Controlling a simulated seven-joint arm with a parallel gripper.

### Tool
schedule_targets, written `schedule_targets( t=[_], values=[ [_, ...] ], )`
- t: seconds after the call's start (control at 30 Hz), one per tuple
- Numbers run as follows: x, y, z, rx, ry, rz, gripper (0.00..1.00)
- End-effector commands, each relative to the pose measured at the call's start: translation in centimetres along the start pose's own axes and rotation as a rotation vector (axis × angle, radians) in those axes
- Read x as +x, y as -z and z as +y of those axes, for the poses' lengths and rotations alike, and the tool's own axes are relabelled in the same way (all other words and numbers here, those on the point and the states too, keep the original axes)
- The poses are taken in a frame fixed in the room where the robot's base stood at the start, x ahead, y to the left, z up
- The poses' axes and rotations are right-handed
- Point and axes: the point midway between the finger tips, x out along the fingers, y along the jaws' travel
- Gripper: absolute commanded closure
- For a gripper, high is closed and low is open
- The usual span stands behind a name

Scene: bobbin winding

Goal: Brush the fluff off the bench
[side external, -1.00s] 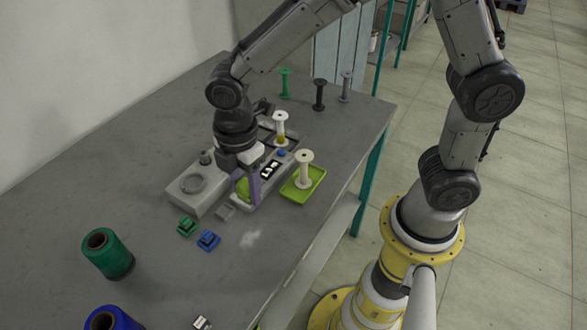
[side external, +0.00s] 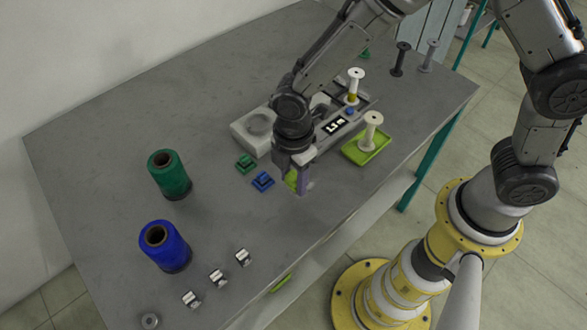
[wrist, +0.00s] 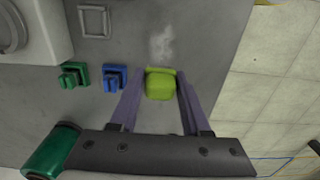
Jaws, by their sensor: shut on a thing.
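My gripper (side external: 299,186) is low over the front part of the bench (side external: 110,125), fingers pointing down. Its purple fingers are shut on a lime-green brush (wrist: 160,86), which also shows between the fingers in the side view (side external: 291,179). The fluff (wrist: 162,42) is a pale, hazy patch on the grey bench, just beyond the brush in the wrist view and apart from it in that picture. In the side view the gripper hides most or all of the fluff. I cannot tell whether the brush touches the bench.
Green (side external: 246,164) and blue (side external: 263,181) small blocks sit left of the gripper. The winding machine (side external: 333,127) and a lime tray (side external: 365,151) with a white bobbin (side external: 371,128) stand behind. Green (side external: 169,173) and blue (side external: 163,245) thread spools stand left. The bench's front edge is near.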

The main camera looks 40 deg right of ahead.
Motion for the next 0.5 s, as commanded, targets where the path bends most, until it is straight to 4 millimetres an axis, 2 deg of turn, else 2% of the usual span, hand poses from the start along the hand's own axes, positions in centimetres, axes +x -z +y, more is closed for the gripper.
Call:
schedule_targets(
  t=[0.3, 0.5],
  values=[
    [3.2, -0.2, 0.0, 0.002, 0.002, -0.001, 0.98],
    [3.3, -2.1, 0.1, 0.004, 0.0, 0.0, 0.98]
  ],
)
